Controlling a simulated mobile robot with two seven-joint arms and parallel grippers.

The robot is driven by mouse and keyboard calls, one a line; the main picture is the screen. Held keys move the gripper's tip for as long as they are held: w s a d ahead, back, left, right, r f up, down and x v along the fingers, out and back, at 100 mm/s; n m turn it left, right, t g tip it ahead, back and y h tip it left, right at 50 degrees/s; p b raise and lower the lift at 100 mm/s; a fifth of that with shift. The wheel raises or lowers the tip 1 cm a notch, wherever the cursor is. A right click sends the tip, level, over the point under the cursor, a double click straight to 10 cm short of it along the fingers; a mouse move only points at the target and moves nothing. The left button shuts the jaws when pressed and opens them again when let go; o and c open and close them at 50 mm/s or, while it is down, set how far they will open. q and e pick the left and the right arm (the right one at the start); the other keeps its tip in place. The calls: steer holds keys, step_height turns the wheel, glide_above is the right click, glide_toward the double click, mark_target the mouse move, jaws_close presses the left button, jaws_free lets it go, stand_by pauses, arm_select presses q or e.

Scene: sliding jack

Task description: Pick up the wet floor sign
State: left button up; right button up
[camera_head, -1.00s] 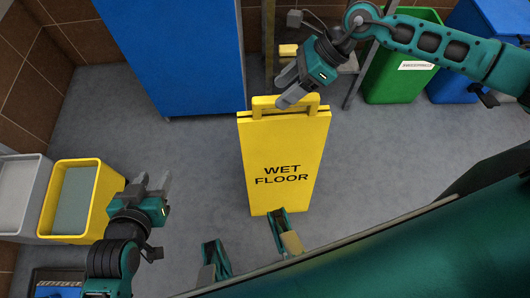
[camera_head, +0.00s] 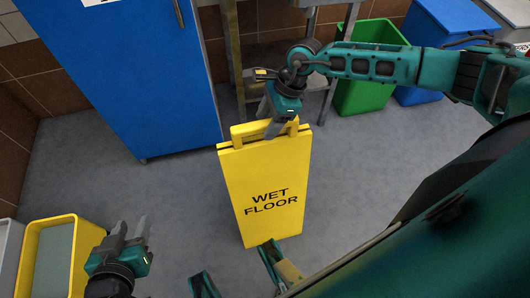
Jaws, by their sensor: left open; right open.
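The yellow wet floor sign (camera_head: 262,190) stands upright on the grey floor in the middle of the view, with black "WET FLOOR" lettering facing me. Its handle bar (camera_head: 250,129) runs along the top. My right gripper (camera_head: 271,124) is at the handle, its fingers pointing down over the right half of it. One finger shows in front of the handle; the other is largely hidden. I cannot tell whether it touches the handle. My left gripper (camera_head: 132,230) is open and empty, low at the left, apart from the sign.
A yellow bin (camera_head: 32,262) stands at the lower left beside a grey one. A tall blue cabinet (camera_head: 155,80) is behind the sign to the left. A grey shelf rack (camera_head: 232,60), a green bin (camera_head: 365,90) and a blue bin (camera_head: 425,95) stand behind. Floor left of the sign is clear.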

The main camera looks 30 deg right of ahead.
mark_target(262, 131)
steer(key=x, duration=0.4)
steer(key=shift+w+f+b, duration=0.1)
steer(key=shift+f+b, duration=0.1)
steer(key=shift+b, duration=0.15)
steer(key=shift+c, duration=0.2)
jaws_close()
stand_by(0.4)
stand_by(0.3)
steer(key=shift+w+r, duration=0.1)
steer(key=shift+r, duration=0.05)
